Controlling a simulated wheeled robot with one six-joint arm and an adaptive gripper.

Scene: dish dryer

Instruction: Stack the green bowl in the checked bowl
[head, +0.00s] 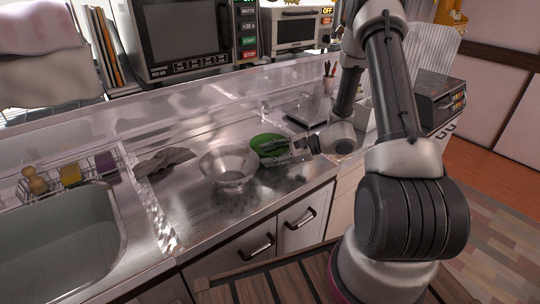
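The green bowl (262,141) is on the right part of the steel counter or just above it; I cannot tell which. A pale grey bowl (228,163), likely the checked one, stands upright on the counter just left of the green bowl and looks empty; its pattern is too small to make out. My gripper (273,153) reaches in from the right, with its fingers overlapping the near right side of the green bowl. Whether the fingers are closed on its rim is too small to tell.
A crumpled grey cloth (164,161) lies left of the bowls. A sink (62,240) and a wire rack (68,178) with small items are at the far left. A microwave (185,40) and a toaster oven (297,28) stand behind. The counter's front is clear.

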